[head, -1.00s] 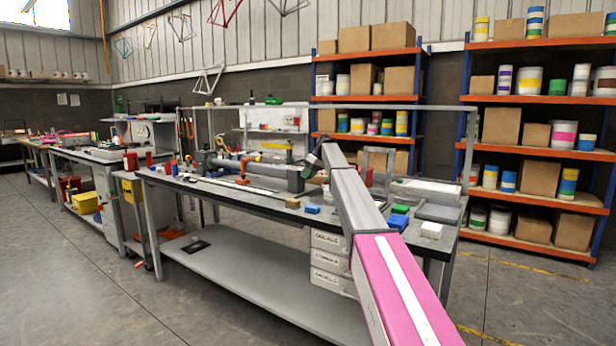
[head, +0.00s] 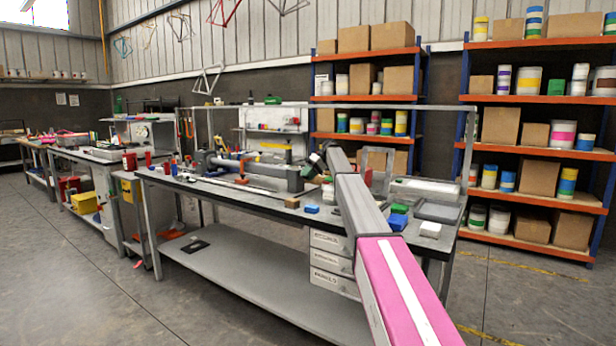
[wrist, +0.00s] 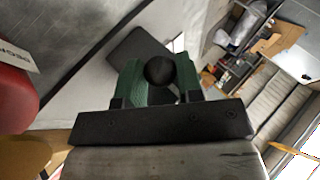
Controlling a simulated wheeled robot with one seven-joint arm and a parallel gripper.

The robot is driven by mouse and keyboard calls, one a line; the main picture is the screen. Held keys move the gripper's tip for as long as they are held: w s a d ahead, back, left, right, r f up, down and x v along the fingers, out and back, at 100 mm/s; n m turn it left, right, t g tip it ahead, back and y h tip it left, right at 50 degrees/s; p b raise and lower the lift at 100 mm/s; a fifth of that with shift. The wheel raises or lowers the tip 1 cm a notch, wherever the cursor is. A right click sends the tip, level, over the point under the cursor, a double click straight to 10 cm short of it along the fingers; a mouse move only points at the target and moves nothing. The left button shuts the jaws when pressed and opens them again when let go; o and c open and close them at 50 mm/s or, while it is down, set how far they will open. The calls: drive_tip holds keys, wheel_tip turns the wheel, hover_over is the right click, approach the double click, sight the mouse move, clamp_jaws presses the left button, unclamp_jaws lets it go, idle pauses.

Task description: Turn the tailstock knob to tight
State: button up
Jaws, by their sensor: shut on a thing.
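In the wrist view my gripper (wrist: 158,78) has its two green fingers closed on either side of a round black knob (wrist: 159,69). I take this to be the tailstock knob; no tight mark on it can be read. In the head view my arm reaches over the bench to the right end of a long grey clamping fixture (head: 250,172). The grey tailstock end (head: 294,180) lies just left of my wrist. The knob and fingertips are too small and covered to make out in the head view.
The grey workbench (head: 230,199) carries a blue block (head: 312,209), a larger blue block (head: 397,222) and a white block (head: 430,229) near its front edge. A red rounded thing (wrist: 14,95) is close at the left of the wrist view. Orange shelving (head: 535,98) stands behind.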

drive_tip(key=o, duration=0.9)
drive_tip(key=v, duration=1)
drive_tip(key=shift+d+r, duration=0.25)
drive_tip(key=shift+r, duration=0.05)
drive_tip(key=shift+w, duration=0.1)
